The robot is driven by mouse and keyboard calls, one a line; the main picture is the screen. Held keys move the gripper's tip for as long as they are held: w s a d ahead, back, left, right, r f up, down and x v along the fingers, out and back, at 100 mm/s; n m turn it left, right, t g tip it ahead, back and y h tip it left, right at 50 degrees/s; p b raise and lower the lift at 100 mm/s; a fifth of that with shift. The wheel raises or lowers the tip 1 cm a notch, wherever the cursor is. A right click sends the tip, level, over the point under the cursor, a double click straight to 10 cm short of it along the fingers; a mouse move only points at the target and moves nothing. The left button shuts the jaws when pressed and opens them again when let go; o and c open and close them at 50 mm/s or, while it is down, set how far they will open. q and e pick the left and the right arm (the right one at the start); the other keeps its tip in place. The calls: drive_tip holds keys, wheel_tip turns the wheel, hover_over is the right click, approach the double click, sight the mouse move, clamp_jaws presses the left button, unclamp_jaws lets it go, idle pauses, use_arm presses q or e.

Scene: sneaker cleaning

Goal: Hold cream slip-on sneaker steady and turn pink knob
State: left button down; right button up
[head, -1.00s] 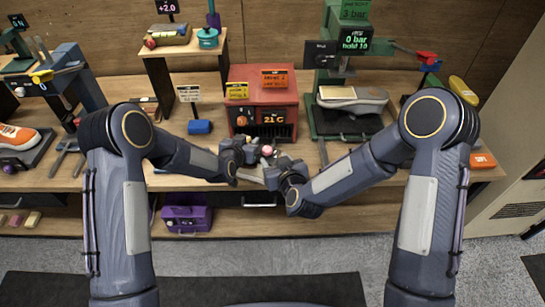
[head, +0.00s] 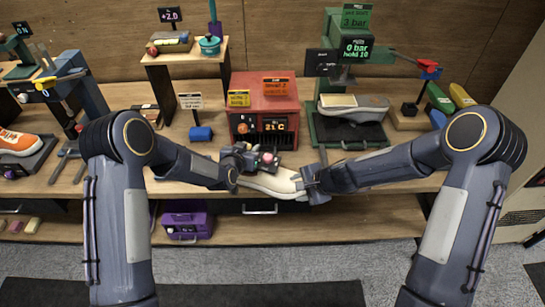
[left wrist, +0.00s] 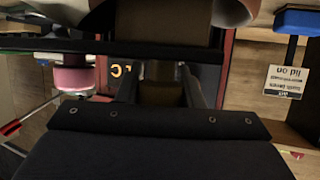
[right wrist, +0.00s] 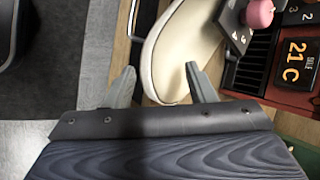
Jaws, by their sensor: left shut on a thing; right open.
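The cream slip-on sneaker (head: 275,183) lies at the front edge of the table, its toe to the right; it also shows in the right wrist view (right wrist: 178,45). The pink knob (head: 267,158) sits on a small dark dial block behind it, also in the right wrist view (right wrist: 258,13) and left wrist view (left wrist: 72,76). My left gripper (head: 243,165) is at the sneaker's left end, shut on a shaded brown part, seemingly the sneaker; the grip is partly hidden. My right gripper (right wrist: 157,74) is open, its fingers either side of the toe, apart from the knob.
A red heater box (head: 263,105) showing 21 C stands just behind the knob. A green press (head: 345,135) with another shoe (head: 353,107) stands to its right. A blue block (head: 201,133) and sign are left. A purple case (head: 188,222) is on the lower shelf.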

wheel_tip(320, 180, up, 4)
drive_tip(key=w+m+y, duration=0.2)
drive_tip(key=m+y, duration=0.1)
drive_tip(key=m, duration=0.3)
drive_tip(key=m+t+y, duration=0.1)
drive_tip(key=m+y, duration=0.2)
drive_tip(key=m, duration=0.1)
approach(269, 156)
drive_tip(key=s+d, duration=0.1)
drive_tip(key=d, duration=0.2)
drive_tip(key=x, duration=0.7)
drive_tip(key=r+x, duration=0.1)
drive_tip(key=x, duration=0.3)
drive_tip(key=shift+a+f, duration=0.1)
drive_tip(key=shift+a, duration=0.5)
drive_tip(key=c, duration=1)
drive_tip(key=shift+s+a+m+t+h, duration=0.15)
drive_tip(key=shift+m+t+h, duration=0.65)
drive_tip(key=shift+m+t, duration=0.7)
